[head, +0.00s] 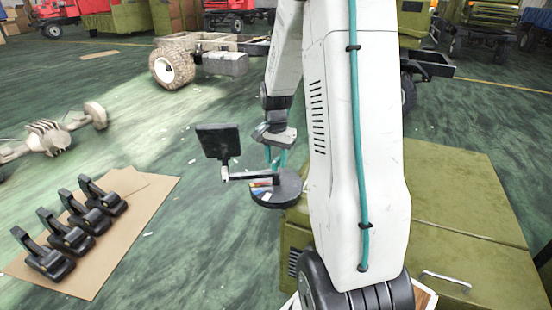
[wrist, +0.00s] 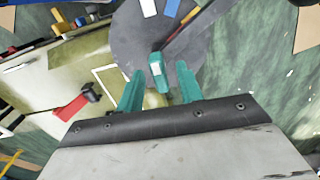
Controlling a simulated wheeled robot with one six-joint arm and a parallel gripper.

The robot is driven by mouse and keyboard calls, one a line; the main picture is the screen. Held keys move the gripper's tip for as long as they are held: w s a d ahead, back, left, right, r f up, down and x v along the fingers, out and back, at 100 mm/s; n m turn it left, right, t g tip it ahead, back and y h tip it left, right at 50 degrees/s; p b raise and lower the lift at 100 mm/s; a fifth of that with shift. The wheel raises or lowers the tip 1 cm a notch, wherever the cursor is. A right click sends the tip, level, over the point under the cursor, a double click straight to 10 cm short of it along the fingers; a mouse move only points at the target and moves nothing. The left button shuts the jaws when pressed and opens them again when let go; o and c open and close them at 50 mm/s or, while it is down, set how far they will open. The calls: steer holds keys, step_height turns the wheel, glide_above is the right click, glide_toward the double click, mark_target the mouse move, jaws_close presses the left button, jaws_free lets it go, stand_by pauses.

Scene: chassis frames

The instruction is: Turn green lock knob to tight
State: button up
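My gripper (head: 275,158) is above the right part of a dark round tray (head: 262,201) in the head view. In the wrist view my gripper (wrist: 160,72) shows two teal fingers spread apart. A small teal-green piece with a pale face, apparently the green lock knob (wrist: 156,66), shows between the fingertips. Gaps show on both sides of it, and I cannot tell its depth. The round tray (wrist: 125,40) lies behind it. I cannot make out the knob in the head view. No tight marking is readable.
A dark panel (head: 218,141) on a bracket stands left of the tray. A green cabinet (head: 450,190) is at right. A red lever (wrist: 72,107) is left of the fingers. Black clamp-like parts (head: 65,235) lie on cardboard (head: 130,225). Open floor (head: 200,250) lies between.

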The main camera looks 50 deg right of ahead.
mark_target(276, 160)
step_height(276, 160, up, 8)
steer(key=shift+f, duration=0.1)
stand_by(0.5)
stand_by(0.5)
steer(key=s+a+r+n, duration=0.3)
steer(key=s+a+n, duration=0.1)
steer(key=s+a, duration=0.3)
steer(key=s+a+r+n+t, duration=0.1)
steer(key=s+a+r+n, duration=0.2)
steer(key=a, duration=0.8)
steer(key=s+a+r+n, duration=0.4)
steer(key=s+a+n, duration=0.3)
steer(key=s+a, duration=0.3)
steer(key=shift+s, duration=0.9)
steer(key=shift+r, duration=0.1)
